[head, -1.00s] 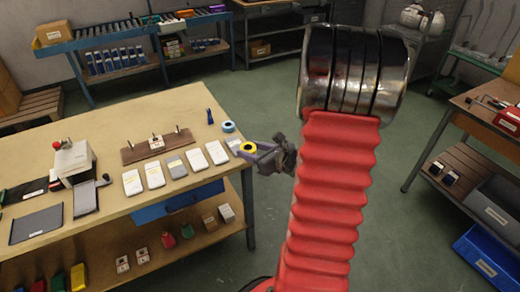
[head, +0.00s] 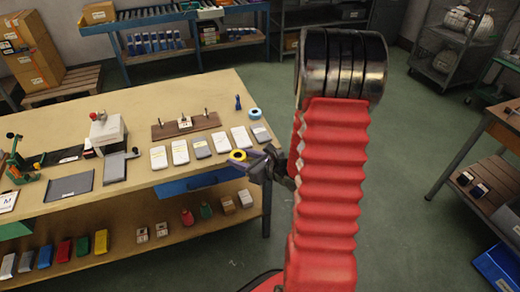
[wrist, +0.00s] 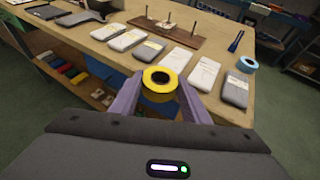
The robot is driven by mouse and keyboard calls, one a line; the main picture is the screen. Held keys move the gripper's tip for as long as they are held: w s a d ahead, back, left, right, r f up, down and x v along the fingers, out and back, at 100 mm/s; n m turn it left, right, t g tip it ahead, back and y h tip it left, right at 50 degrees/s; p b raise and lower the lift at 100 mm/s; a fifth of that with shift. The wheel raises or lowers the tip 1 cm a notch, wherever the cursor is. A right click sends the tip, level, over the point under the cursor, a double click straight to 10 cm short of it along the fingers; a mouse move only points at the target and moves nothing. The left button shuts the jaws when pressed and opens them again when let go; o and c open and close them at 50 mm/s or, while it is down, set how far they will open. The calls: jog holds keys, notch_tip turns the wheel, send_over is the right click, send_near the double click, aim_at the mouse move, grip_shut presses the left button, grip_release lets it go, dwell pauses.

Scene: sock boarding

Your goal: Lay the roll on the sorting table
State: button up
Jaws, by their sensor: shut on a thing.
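A yellow roll with a dark centre (head: 238,155) is held between the purple-grey fingers of my gripper (head: 250,163). In the wrist view the roll (wrist: 160,79) sits between the two fingertips (wrist: 158,88), with its round face up. My gripper is shut on it. The wooden table (head: 225,95) lies in front of me, and the roll appears at its near edge, close to its right corner. I cannot tell how high the roll is above the tabletop. No label marks this as the sorting table.
A row of white and grey packs (head: 180,152) lies along the near edge, beside the roll. A blue tape roll (head: 255,113) and a dark blue pen-like item (head: 238,102) lie near the right corner. A wooden board with pegs (head: 186,126) stands behind. Bare tabletop shows farther back.

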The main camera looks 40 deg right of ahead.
jog(key=a+f+n+y, duration=0.1)
jog(key=a+f, duration=0.2)
jog(key=a, duration=0.3)
jog(key=a+f+n+g+y, duration=0.1)
jog(key=a+f, duration=0.2)
jog(key=a, duration=0.4)
jog(key=w+a+f+n+y, duration=0.1)
jog(key=a+f, duration=0.2)
jog(key=a, duration=0.4)
jog(key=shift+n+g+y, duration=0.3)
jog(key=shift+n+y, duration=0.1)
jog(key=shift+d, duration=0.1)
